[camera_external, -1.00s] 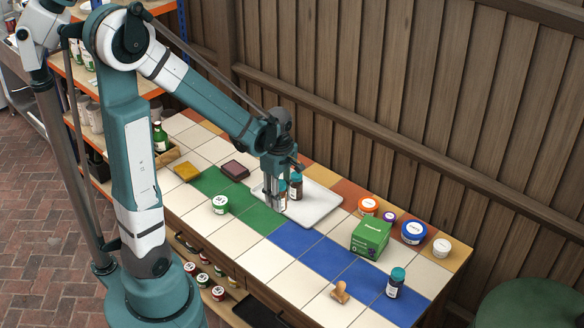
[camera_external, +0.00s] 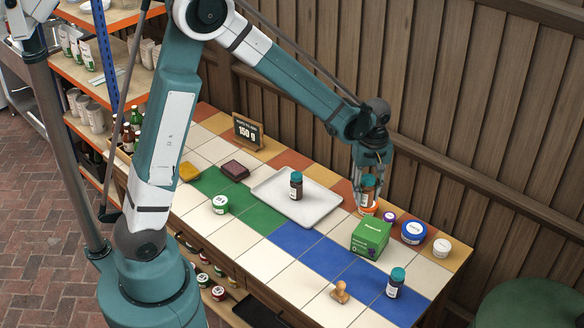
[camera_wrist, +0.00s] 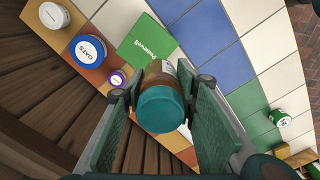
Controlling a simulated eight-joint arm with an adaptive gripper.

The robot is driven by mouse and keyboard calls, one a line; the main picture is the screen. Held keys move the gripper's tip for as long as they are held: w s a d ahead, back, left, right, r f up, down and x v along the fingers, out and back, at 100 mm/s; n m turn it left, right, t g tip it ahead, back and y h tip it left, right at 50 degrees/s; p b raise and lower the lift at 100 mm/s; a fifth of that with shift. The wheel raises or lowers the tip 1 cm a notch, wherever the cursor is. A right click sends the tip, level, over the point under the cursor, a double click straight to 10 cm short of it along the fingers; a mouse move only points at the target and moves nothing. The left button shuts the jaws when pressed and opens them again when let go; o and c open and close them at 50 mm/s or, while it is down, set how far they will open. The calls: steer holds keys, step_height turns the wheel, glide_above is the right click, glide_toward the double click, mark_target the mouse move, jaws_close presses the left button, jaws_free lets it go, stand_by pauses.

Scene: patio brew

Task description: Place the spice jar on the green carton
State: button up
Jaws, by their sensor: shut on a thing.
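My gripper (camera_external: 369,178) is shut on a spice jar (camera_external: 368,190), a brown jar with a teal lid. In the wrist view the held spice jar (camera_wrist: 162,107) sits between the two fingers (camera_wrist: 160,115), lid toward the camera. The green carton stands upright on the table with a bare top. It also shows in the wrist view (camera_wrist: 146,42), beyond the jar.
A similar jar (camera_external: 296,186) stands on the white tray (camera_external: 318,209), another (camera_external: 395,282) at the front right. An orange-lidded tub (camera_external: 367,209) is partly hidden behind the held jar. Purple (camera_external: 389,216), blue (camera_external: 414,232) and white (camera_external: 441,248) tubs stand right of it. A wooden stamp (camera_external: 340,292) lies in front.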

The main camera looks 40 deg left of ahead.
steer(key=shift+w+d+r+m, duration=0.1)
steer(key=shift+w+d+m, duration=0.15)
steer(key=shift+d, duration=0.65)
steer(key=shift+w+d+r+m, duration=0.1)
steer(key=shift+w+d+m, duration=0.15)
steer(key=shift+d, duration=0.6)
glide_above(372, 229)
steer(key=shift+f, duration=3.15)
steer(key=shift+f, duration=0.1)
steer(key=shift+f, duration=1.8)
steer(key=shift+f, duration=0.15)
steer(key=o, duration=0.9)
steer(key=shift+o, duration=0.2)
steer(key=shift+r, duration=0.2)
